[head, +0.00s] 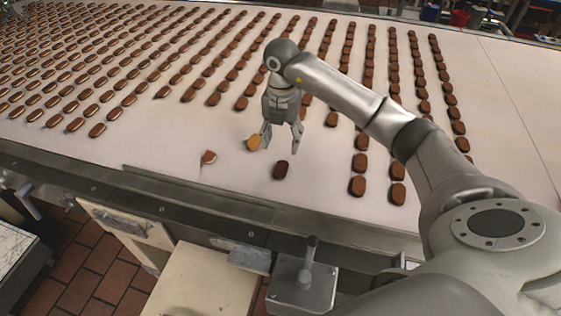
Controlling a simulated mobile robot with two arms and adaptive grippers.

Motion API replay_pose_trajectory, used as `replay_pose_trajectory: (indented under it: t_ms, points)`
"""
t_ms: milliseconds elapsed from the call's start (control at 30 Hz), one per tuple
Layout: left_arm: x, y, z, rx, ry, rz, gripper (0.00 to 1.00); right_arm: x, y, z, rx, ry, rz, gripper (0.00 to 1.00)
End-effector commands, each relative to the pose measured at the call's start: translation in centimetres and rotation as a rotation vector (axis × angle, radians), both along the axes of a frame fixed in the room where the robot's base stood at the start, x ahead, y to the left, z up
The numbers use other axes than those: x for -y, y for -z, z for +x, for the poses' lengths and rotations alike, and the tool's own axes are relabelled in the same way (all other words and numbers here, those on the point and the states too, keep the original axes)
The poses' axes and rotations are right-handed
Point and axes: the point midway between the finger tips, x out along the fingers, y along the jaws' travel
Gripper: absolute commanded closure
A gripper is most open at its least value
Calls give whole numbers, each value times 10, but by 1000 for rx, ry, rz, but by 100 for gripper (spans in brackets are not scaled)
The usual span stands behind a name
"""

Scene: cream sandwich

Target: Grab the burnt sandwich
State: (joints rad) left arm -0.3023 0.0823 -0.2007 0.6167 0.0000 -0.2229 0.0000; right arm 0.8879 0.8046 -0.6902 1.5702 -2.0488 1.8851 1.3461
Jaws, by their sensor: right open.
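The burnt sandwich (281,170) is a darker brown oval that lies on the white conveyor belt (300,205) near its front edge. My right gripper (280,148) is open and empty, pointing down. Its fingertips are just behind the burnt sandwich in the picture; I cannot tell how high they are above the belt. A lighter, golden sandwich (254,143) lies by the left fingertip; I cannot tell if they touch. My left gripper is not in view.
Another sandwich (208,157) with a pale edge lies to the left. Many rows of brown sandwiches (358,186) cover the belt behind and to both sides. A metal rail (200,185) runs along the front edge. The belt around the burnt sandwich is bare.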

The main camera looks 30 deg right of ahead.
Motion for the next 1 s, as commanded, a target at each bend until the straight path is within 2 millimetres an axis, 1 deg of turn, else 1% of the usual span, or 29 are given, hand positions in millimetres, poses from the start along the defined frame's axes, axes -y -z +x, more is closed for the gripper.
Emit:
replay_pose_trajectory:
  t_ms: [33, 100, 200, 267, 367, 500, 633, 733, 933, 967, 1000]
  points:
    - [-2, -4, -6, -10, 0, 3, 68, 0, 8, -2, -5, -1, 1, 44]
    - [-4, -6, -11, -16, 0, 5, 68, 0, 18, -1, -2, 0, 1, 44]
    - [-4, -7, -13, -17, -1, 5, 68, 0, 29, 0, -1, 1, 2, 44]
    - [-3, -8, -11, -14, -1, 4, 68, 0, 32, 0, -1, 1, 1, 44]
    - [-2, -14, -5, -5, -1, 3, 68, 1, 39, -1, -3, 1, 0, 44]
    - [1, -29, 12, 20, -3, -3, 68, 1, 59, -2, -5, 1, 1, 44]
    - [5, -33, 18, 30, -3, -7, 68, 2, 78, -1, -3, 1, 0, 44]
    - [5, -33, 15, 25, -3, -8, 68, 2, 84, -1, -1, 1, 1, 44]
    - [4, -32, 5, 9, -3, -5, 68, 2, 86, 0, 1, 0, 0, 44]
    - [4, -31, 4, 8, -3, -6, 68, 2, 86, 0, 1, 0, 0, 46]
    - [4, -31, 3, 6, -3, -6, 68, 2, 86, -1, 1, 0, 0, 51]
